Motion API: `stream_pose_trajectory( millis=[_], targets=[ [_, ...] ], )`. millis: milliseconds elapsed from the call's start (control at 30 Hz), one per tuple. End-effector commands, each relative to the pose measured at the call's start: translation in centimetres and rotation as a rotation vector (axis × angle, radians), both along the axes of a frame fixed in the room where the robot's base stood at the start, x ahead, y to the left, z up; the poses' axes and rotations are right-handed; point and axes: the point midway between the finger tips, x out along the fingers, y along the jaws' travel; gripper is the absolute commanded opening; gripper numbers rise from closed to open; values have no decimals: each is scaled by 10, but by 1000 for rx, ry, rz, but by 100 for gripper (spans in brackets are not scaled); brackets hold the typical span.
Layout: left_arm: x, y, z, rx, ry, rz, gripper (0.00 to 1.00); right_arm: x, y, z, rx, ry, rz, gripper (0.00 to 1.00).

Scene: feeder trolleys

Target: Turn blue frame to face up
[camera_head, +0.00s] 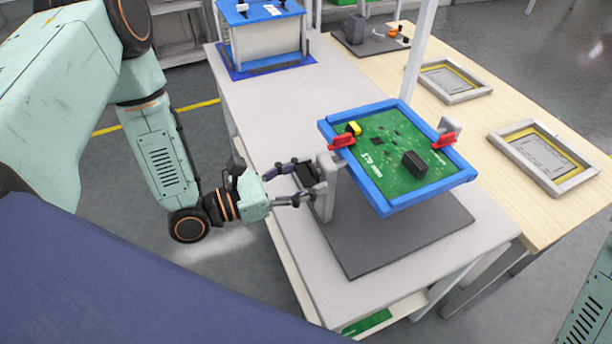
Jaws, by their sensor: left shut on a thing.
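The blue frame (388,193) holds a green circuit board (384,165) with black and yellow parts on the side facing me. It sits raised and slightly tilted on a stand with a dark grey base plate (375,245). Red clamps (342,142) grip its left and right sides, by a grey post (327,200) and a grey block (450,127). My left gripper (311,184) is at the left post, its fingers shut on a grey part there, apart from the frame. Its exact contact is hard to see. My right gripper is out of view.
The stand is on a light grey table (260,110). A white box with a blue top (265,38) stands at its back. A wooden table (480,110) on the right carries two grey trays (497,137). A light upright pole (417,60) rises behind the frame.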

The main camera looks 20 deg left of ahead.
Motion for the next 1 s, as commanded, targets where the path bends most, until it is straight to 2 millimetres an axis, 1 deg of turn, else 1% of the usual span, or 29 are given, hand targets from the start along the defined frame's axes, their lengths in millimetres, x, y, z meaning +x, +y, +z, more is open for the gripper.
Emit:
stream_pose_trajectory(
  millis=[33, 133, 167, 400, 433, 767, 867, 1000],
  targets=[
    [-3, -1, -3, -2, 13, -3, 0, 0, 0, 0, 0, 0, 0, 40],
    [-3, -1, -3, -2, 13, -4, 0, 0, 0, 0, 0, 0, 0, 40],
    [-3, -1, -3, -2, 13, -4, 57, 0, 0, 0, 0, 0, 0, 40],
    [-1, -1, -1, -1, 6, -3, 77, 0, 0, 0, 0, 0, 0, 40],
    [-1, -1, -1, -1, 6, -2, 79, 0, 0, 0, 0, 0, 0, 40],
    [-1, 1, 0, -1, 2, -1, 79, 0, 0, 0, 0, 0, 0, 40],
    [-4, 5, 0, -1, 3, 1, 79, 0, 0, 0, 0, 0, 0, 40],
    [-13, 15, 0, -1, 3, 5, 79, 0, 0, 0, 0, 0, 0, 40]
  ],
)
